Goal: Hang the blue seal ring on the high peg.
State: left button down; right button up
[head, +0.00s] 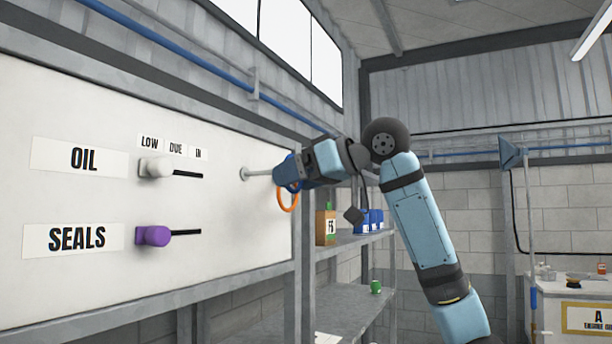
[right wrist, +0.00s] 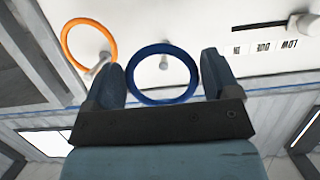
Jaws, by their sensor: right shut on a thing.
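The blue seal ring (right wrist: 160,48) is between the fingers of my right gripper (right wrist: 163,72), which is shut on it. In the right wrist view a bare peg (right wrist: 163,62) shows through the ring's opening; I cannot tell whether the ring is around the peg or in front of it. In the head view a grey peg (head: 258,172) sticks out of the white board toward my right gripper (head: 286,173), which hides its tip. An orange ring (right wrist: 66,36) hangs on another peg (right wrist: 97,66) beside it. My left gripper is not in view.
The white board (head: 120,205) carries a white slider (head: 155,167) labelled OIL and a purple slider (head: 153,236) labelled SEALS. Right of the board are shelves (head: 345,243) with a brown box (head: 325,228) and blue containers (head: 368,221). The orange ring (head: 287,205) hangs close under my gripper.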

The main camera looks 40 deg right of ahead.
jog(key=shift+r+x, duration=0.2)
jog(key=shift+x, duration=1.7)
jog(key=shift+r+x, duration=0.2)
jog(key=shift+x, duration=1.75)
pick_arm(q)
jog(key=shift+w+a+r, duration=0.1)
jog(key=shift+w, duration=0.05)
pick_arm(e)
jog(key=shift+w, duration=0.1)
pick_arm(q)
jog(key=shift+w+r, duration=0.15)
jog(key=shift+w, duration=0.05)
pick_arm(e)
jog(key=o, duration=0.8)
jog(key=shift+c, duration=0.2)
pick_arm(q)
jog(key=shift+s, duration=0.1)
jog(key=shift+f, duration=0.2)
